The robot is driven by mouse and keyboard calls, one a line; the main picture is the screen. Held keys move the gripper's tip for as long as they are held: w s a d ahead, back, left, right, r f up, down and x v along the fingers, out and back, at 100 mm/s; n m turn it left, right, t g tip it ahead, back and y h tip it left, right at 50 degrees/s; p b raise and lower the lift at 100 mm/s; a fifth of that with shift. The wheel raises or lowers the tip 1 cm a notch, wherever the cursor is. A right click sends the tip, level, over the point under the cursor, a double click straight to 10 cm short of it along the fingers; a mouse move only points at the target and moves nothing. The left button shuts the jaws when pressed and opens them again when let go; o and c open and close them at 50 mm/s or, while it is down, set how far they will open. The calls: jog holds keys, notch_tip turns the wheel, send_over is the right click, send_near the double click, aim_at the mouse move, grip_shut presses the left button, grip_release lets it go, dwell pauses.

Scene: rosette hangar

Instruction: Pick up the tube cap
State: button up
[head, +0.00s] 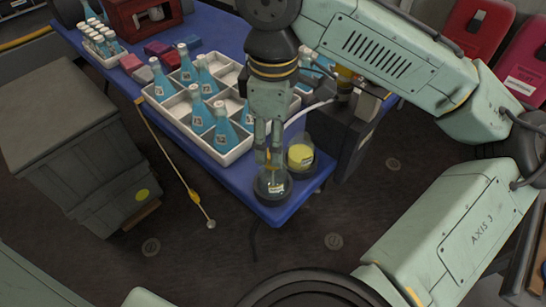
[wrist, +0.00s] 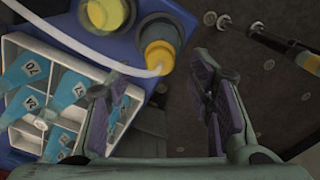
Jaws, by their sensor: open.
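The tube cap (wrist: 159,57) is a yellow-orange piece at the end of a white tube (wrist: 85,52). In the wrist view it sits at a dark round jar (wrist: 158,24) on the blue table, just beyond my fingertips and between their lines. My gripper (wrist: 160,82) is open and empty, its dark pads on either side. In the head view my gripper (head: 268,160) points down over the dark jar (head: 272,186) at the table's near corner. The cap is mostly hidden there by my fingers, and I cannot tell whether they touch it.
A jar of yellow contents (head: 301,156) stands close beside it on the blue table (head: 287,211). A white divided crate (head: 237,153) with several blue bottles is to the left. A pole (head: 178,168) leans at the table's left edge. A grey bin (head: 60,140) stands further left.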

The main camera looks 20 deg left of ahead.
notch_tip(320, 180, down, 3)
jog(key=shift+f, duration=0.2)
jog(key=shift+c, duration=0.2)
jog(key=c, duration=0.9)
jog(key=shift+r+p, duration=2.85)
jog(key=shift+r, duration=4.5)
